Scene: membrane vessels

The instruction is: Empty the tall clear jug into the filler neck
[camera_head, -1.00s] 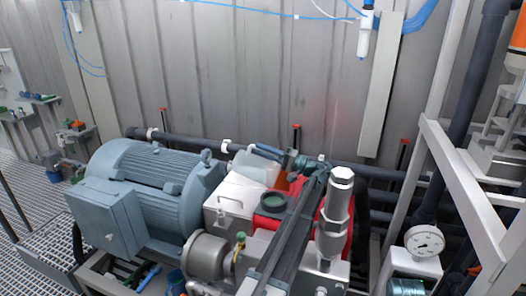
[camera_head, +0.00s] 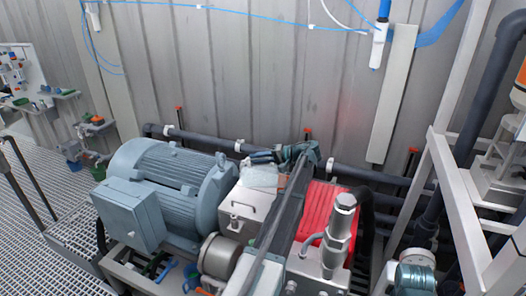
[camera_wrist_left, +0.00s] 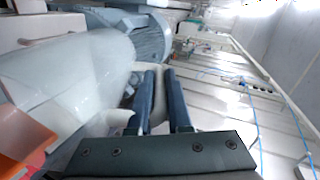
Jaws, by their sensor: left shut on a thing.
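My left gripper (camera_head: 272,157) reaches over the machine from the front. It is shut on the handle of the clear jug (camera_head: 262,176), which is held above the lidded metal box beside the motor. In the left wrist view the jug's pale translucent body (camera_wrist_left: 72,82) fills the left side. Its handle (camera_wrist_left: 122,118) runs to the gripper's two blue-grey fingers (camera_wrist_left: 161,95). An orange piece (camera_wrist_left: 24,132) shows at the lower left, close to the jug. The filler neck is not visible in the head view; my arm crosses that area. The right gripper is not in view.
A large blue-grey motor (camera_head: 165,190) stands left of the metal box (camera_head: 240,212). A red ribbed part (camera_head: 322,205) and an upright silver cylinder (camera_head: 338,235) stand right of my arm. A dark pipe (camera_head: 355,175) runs behind, and a white frame (camera_head: 455,190) stands at right.

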